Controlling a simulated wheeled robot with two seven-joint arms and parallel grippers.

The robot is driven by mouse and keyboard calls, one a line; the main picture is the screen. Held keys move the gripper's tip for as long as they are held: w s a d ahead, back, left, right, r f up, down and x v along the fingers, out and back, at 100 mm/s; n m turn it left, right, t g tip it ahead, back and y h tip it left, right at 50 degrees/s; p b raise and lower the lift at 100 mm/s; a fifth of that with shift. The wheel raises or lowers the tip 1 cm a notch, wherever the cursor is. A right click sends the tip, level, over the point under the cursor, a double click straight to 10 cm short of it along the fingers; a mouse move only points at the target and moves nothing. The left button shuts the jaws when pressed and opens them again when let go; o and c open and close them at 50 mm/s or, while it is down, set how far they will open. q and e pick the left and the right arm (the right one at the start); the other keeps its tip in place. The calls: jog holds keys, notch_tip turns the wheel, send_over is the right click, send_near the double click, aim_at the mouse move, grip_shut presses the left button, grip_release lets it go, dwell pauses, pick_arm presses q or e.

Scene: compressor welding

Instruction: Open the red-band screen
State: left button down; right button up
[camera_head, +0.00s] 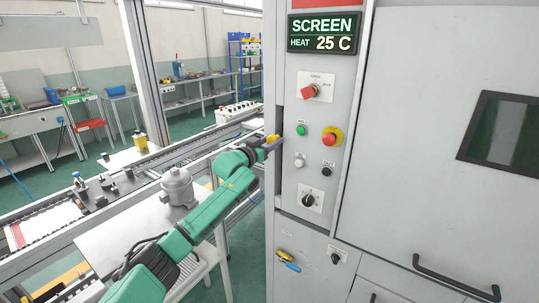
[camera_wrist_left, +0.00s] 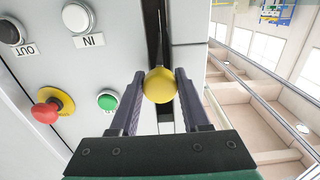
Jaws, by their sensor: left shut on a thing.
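The grey cabinet has a red band (camera_head: 325,3) along its top edge, above a display (camera_head: 324,34) reading SCREEN, HEAT 25 C. My left gripper (camera_head: 270,144) is at the left edge of the control panel, shut on a yellow ball knob (camera_wrist_left: 160,85). In the left wrist view the knob sits between the two dark fingers, beside a dark vertical slot (camera_wrist_left: 166,35) in the cabinet edge. The fingers partly hide the knob in the head view. My right gripper is not in view.
A large door handle (camera_head: 455,281) is at lower right.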

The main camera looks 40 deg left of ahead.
pick_arm(q)
notch_tip(320, 180, up, 6)
jog(key=p, duration=0.2)
jog(key=shift+r+p, duration=0.1)
jog(key=shift+p, duration=0.25)
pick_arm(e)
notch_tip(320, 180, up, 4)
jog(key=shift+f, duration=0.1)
pick_arm(q)
jog(key=shift+c, duration=2)
grip_release()
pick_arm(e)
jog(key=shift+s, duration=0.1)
pick_arm(q)
jog(key=shift+f, duration=0.25)
